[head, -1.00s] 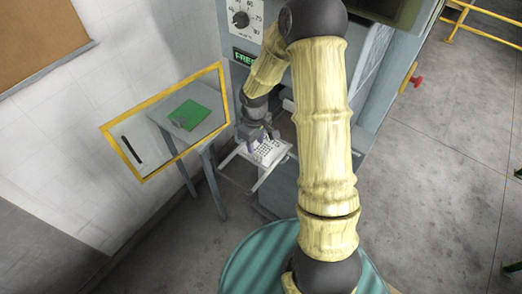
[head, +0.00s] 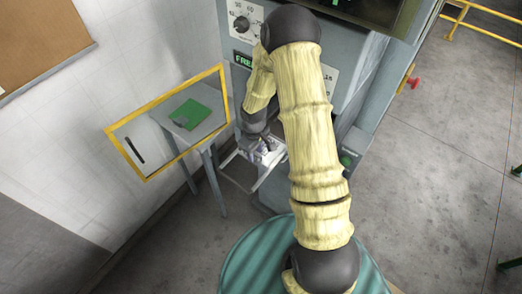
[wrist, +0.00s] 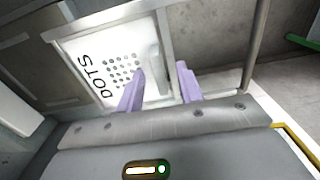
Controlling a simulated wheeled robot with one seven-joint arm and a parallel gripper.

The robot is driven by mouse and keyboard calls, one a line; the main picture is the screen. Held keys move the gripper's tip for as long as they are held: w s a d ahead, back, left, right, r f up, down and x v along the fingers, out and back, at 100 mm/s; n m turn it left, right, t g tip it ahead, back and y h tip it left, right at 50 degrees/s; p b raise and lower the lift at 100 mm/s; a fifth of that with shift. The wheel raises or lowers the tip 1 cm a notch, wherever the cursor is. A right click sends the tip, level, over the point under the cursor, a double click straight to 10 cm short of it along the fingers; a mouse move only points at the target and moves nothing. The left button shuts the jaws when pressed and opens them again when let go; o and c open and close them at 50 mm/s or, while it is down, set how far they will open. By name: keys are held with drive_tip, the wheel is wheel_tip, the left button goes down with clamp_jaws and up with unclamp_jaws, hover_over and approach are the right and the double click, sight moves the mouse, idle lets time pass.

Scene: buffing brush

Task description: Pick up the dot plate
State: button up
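The dot plate (wrist: 108,68) is white, with the word DOTS and rows of dark dots. In the wrist view it lies in a pale frame, with a raised white bar along its right side. My gripper (wrist: 160,68) is open, its two purple fingers apart at the plate's right part, near the bar. I cannot tell whether the fingers touch it. In the head view my gripper (head: 263,150) is over the pale frame (head: 262,178) at the machine's front and hides most of the plate.
A grey machine (head: 345,90) with a dial and a green display stands behind the frame.

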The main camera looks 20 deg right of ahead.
clamp_jaws()
wheel_tip(320, 180, up, 10)
drive_tip(key=b, duration=0.3)
idle(0.4)
idle(0.4)
